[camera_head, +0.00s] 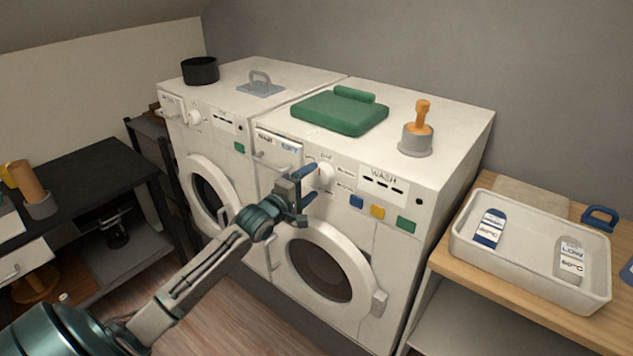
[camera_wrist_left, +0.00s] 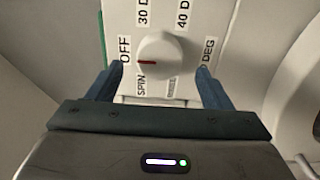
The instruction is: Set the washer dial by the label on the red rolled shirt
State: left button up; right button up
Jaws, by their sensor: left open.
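The washer (camera_head: 385,235) with the WASH panel is the right-hand of two white machines. Its white round dial (camera_head: 326,173) is on the front panel. In the left wrist view the dial (camera_wrist_left: 160,55) has a red pointer turned left, toward the OFF and SPIN marks. Marks 30 D, 40 D and DEG are partly visible around it. My left gripper (camera_head: 308,188) is open in front of the panel. In the wrist view its blue fingers (camera_wrist_left: 160,85) stand apart, one to each side below the dial, without gripping it. I see no red rolled shirt. My right gripper is out of view.
A black desk (camera_head: 85,175) stands at left.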

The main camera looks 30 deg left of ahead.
aim_at(319, 177)
pick_arm(q)
jog(key=shift+w+d, duration=0.15)
jog(key=shift+w, duration=1.45)
jog(key=c, duration=1)
jog(key=shift+o, duration=0.2)
